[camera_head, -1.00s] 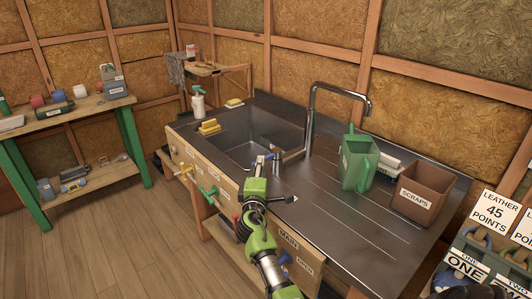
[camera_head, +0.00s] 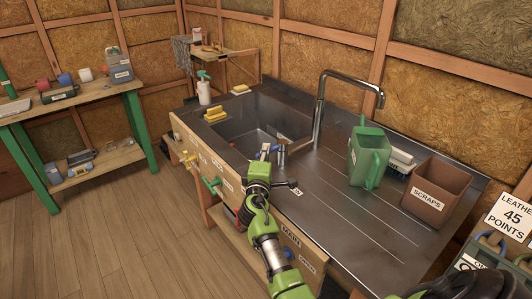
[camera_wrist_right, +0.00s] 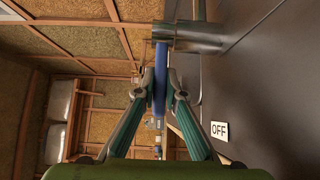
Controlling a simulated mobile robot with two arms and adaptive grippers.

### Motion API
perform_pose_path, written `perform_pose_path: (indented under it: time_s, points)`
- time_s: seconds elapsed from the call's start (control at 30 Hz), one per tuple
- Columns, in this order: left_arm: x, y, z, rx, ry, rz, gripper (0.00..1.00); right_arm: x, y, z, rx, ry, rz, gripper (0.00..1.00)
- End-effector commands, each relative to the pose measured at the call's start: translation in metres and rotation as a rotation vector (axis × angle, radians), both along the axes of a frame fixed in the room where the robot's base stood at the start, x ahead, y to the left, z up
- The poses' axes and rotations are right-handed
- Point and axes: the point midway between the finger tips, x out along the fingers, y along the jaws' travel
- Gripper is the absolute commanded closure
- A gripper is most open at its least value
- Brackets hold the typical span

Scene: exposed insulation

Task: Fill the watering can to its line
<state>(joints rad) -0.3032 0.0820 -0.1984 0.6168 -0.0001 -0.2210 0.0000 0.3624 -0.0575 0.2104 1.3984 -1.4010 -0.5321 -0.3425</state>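The green watering can (camera_head: 366,160) stands upright on the metal draining board, to the right of the tap and away from its outlet. No fill line or water level can be made out. The tall tap (camera_head: 320,105) has a curved neck, its outlet (camera_head: 381,100) over the draining board, behind the can. My right gripper (camera_head: 265,155) is at the front of the sink, at the blue lever that sticks out from a metal cylinder (camera_head: 282,152). In the right wrist view, its fingers are closed on both sides of the blue lever (camera_wrist_right: 160,85).
The sink basin (camera_head: 240,135) is left of the tap. A brown scraps box (camera_head: 434,190) and a white item (camera_head: 402,160) stand beside the can. Yellow sponges (camera_head: 215,115) and a spray bottle (camera_head: 203,90) are at the left. An OFF label (camera_wrist_right: 219,130) is near the lever.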

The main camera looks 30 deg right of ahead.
Motion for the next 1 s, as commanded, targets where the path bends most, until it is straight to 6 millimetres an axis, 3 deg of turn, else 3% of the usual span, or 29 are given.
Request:
perform_pose_path:
  time_s: [0.4, 0.87, 0.9, 0.93, 1.0]
  points:
    - [0.007, -0.001, 0.043, -0.003, -0.012, 0.000, 0.60, -0.018, -0.007, 0.004, -0.007, 0.004, 0.243, 1.00]
    - [0.006, -0.003, 0.045, -0.004, -0.009, -0.001, 0.60, -0.021, -0.006, 0.001, -0.001, -0.002, 0.304, 1.00]
    - [0.006, -0.003, 0.045, -0.004, -0.009, -0.001, 0.60, -0.021, -0.006, 0.001, -0.001, -0.002, 0.304, 0.82]
    - [0.006, -0.003, 0.045, -0.004, -0.008, -0.001, 0.60, -0.021, -0.006, 0.001, -0.001, -0.002, 0.304, 0.74]
    - [0.005, -0.003, 0.045, -0.004, -0.008, -0.001, 0.60, -0.021, -0.006, 0.001, -0.001, -0.002, 0.304, 0.72]
